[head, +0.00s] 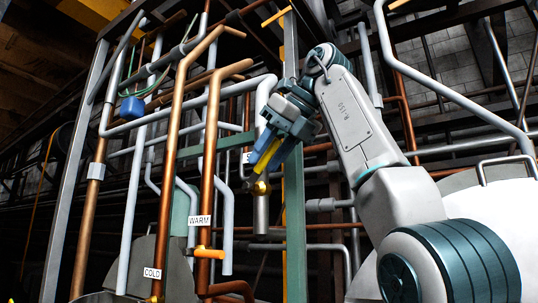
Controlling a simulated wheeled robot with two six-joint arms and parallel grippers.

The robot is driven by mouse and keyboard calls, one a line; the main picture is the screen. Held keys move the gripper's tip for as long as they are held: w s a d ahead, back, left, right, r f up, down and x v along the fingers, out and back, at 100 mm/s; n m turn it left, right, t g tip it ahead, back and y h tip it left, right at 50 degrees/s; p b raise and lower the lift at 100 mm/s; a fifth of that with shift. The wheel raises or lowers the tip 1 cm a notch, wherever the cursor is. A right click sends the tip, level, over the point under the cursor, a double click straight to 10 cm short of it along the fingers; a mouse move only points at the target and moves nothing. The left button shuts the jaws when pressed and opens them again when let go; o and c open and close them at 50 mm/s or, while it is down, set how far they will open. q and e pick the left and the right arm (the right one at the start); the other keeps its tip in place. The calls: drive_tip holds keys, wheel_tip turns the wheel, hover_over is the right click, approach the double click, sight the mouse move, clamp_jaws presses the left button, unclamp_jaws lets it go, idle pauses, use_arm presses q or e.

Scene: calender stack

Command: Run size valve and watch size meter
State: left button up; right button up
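My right gripper (268,150) reaches down from the upper right, at the middle of the view. Its blue fingers lie along both sides of a yellow valve handle (266,158) and look closed on it. The handle stands up at a slant from a brass valve body (261,188) on a vertical pipe. A white label (246,157) beside the handle is mostly hidden by the gripper, so I cannot read it fully. I cannot pick out a size meter. My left gripper is not in view.
A copper pipe with a WARM label (199,221) has an orange handle (209,253) lying sideways. A COLD label (152,273) is on another copper pipe. A blue box (131,107) hangs upper left. A green post (294,220) stands right beside the valve. Pipes crowd the space.

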drive_tip(key=shift+d+r, duration=0.1)
drive_tip(key=p+v, duration=0.2)
drive_tip(key=v, duration=0.8)
drive_tip(key=shift+s+d+r, duration=0.15)
drive_tip(key=shift+r, duration=0.1)
